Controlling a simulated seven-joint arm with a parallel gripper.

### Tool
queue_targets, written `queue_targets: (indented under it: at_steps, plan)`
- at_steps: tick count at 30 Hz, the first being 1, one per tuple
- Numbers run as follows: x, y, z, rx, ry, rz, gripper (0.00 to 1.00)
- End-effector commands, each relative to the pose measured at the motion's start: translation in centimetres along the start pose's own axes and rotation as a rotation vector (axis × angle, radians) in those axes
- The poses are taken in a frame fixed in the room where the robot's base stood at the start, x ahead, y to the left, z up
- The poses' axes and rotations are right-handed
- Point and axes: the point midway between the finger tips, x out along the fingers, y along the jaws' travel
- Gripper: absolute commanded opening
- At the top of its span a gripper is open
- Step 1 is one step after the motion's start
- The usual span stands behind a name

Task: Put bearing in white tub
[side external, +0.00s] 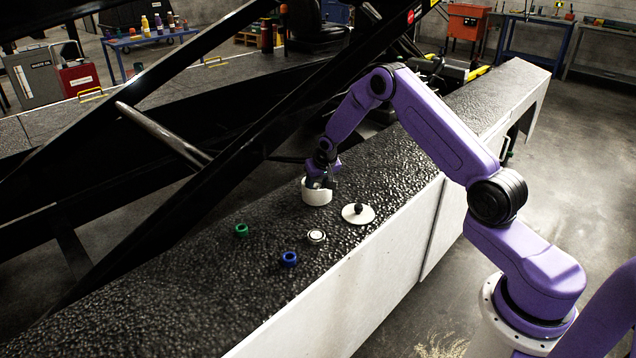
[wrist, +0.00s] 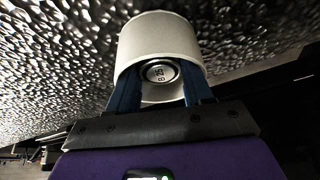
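The white tub (side external: 316,196) stands on the dark textured deck. My gripper (side external: 319,183) is at its open top. In the wrist view the two blue fingers of my gripper (wrist: 161,80) reach into the mouth of the tub (wrist: 160,38). A round metal bearing with markings on its face (wrist: 160,73) shows between the fingertips, inside the tub. The fingers stand apart, one on each side of it. I cannot tell whether they grip it or are just clear of it. The bearing is hidden by the tub and gripper in the side view.
A white lid with a black knob (side external: 358,213) lies right of the tub, near the deck edge. A silver-white ring (side external: 316,237), a blue ring (side external: 289,258) and a green ring (side external: 241,230) lie nearer the camera. Black beams (side external: 200,180) slant up behind the tub.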

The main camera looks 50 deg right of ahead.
Motion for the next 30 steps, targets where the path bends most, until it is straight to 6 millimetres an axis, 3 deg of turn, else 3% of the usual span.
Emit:
queue_targets:
  at_steps: [6,11,30]
  plan:
    - [-0.1,0.0,0.3,-0.001,-0.011,0.003,0.61]
    - [-1.6,0.0,-0.2,-0.001,-0.008,0.002,0.61]
    - [-11.5,0.0,-0.4,0.0,-0.005,0.001,0.61]
